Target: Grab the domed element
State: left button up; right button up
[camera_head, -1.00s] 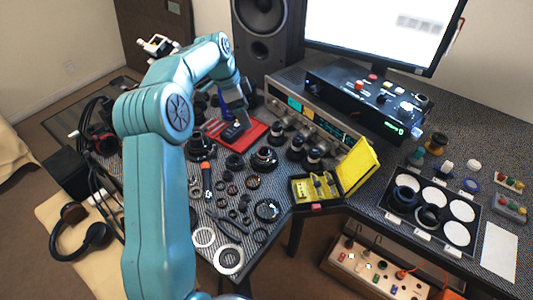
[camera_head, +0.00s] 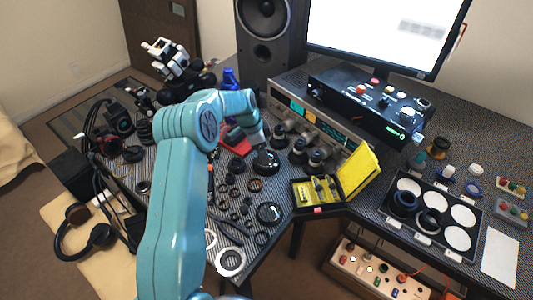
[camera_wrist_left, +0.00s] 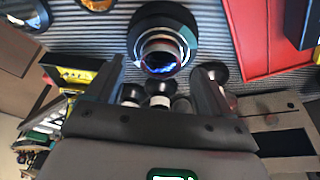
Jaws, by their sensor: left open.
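A round black lens part with a wide dark ring and a shiny bluish, rounded glass centre (camera_wrist_left: 160,58) is at the upper middle of the left wrist view; it looks like the domed element. It appears to be the black round part (camera_head: 266,161) below my arm's end in the head view. My left gripper (camera_wrist_left: 156,68) is open, with its two fingers spread on either side of the part's near end in the picture. I cannot tell whether they touch it. My right gripper is not in view.
A red tray (camera_wrist_left: 265,35) lies to the right in the wrist view. Several black lens parts (camera_head: 300,151) stand close by, before the grey amplifier. A yellow-lined case (camera_head: 318,190) stands open nearby. Rings and small parts cover the mat to the front.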

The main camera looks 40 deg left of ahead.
pick_arm(q)
jog(key=shift+w+f, duration=0.1)
jog(key=shift+f, duration=0.5)
jog(key=shift+r, duration=0.1)
jog(key=c, duration=1.1)
jog(key=shift+c, duration=0.2)
